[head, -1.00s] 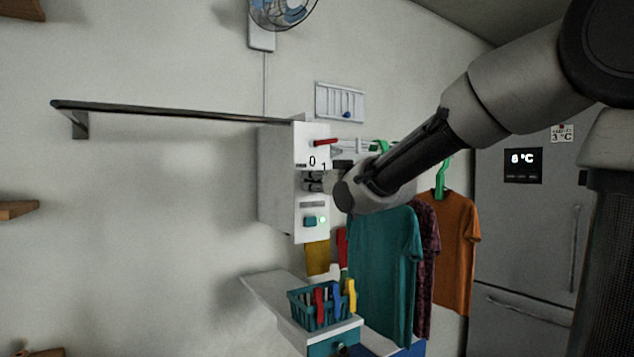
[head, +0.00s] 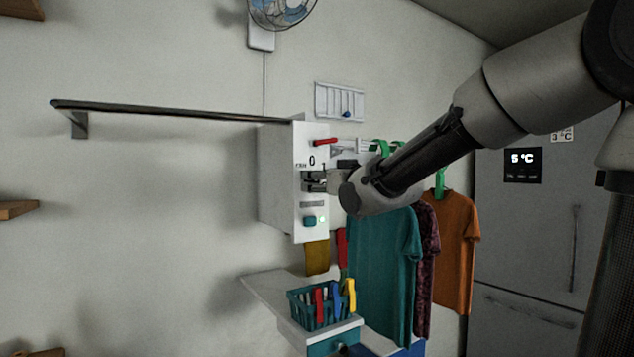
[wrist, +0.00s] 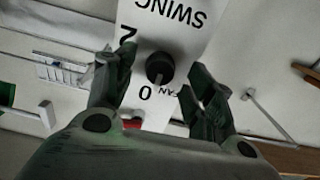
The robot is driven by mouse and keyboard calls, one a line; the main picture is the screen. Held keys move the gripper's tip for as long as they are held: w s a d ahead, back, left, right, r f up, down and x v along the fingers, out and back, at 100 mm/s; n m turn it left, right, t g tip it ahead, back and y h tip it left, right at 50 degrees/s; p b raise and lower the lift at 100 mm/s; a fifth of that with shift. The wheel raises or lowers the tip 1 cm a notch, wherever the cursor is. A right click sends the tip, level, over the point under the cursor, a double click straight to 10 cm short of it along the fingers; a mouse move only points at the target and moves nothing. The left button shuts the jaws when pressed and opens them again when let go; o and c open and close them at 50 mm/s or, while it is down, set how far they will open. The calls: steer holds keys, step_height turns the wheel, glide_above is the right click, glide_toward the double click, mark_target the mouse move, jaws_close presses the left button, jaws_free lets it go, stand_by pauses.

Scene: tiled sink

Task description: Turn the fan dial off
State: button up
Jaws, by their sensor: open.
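The fan dial (wrist: 160,68) is a round black knob on a white panel, seen upside down in the wrist view. A "0" and the word FAN lie below it, and a "2" is at its upper left. A faint light mark on the knob's lower part seems to face the 0 side. My gripper (wrist: 162,62) is open, with one finger on each side of the dial and visible gaps between. In the head view my gripper (head: 315,181) is at the front of the control box (head: 276,180) and hides the dial. The fan (head: 283,10) is high on the wall.
A red lever (head: 325,142) is above my gripper on the box, and a teal button (head: 310,221) is below. Hanging shirts (head: 384,265) are close under my wrist. A teal basket (head: 300,308) stands on a shelf below. A dark rail (head: 170,110) runs left of the box.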

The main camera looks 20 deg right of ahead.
steer(key=v, duration=1)
steer(key=shift+s, duration=0.25)
steer(key=shift+d, duration=0.1)
steer(key=s+d+f+m+g+h, duration=0.1)
steer(key=s+d+f+g+h, duration=0.15)
steer(key=f, duration=0.45)
steer(key=s+d+f+g+h, duration=0.2)
steer(key=d+f+g, duration=0.2)
steer(key=f, duration=0.4)
steer(key=s+d+f+m+g, duration=0.1)
steer(key=s+d+f+g, duration=0.1)
steer(key=s, duration=0.7)
steer(key=s+d+f+m+g+h, duration=0.1)
steer(key=s+f+g, duration=0.3)
steer(key=s, duration=0.5)
step_height(320, 180, down, 2)
steer(key=shift+d+m, duration=0.4)
steer(key=shift+d, duration=0.45)
steer(key=shift+s+g, duration=0.15)
steer(key=shift+g, duration=0.1)
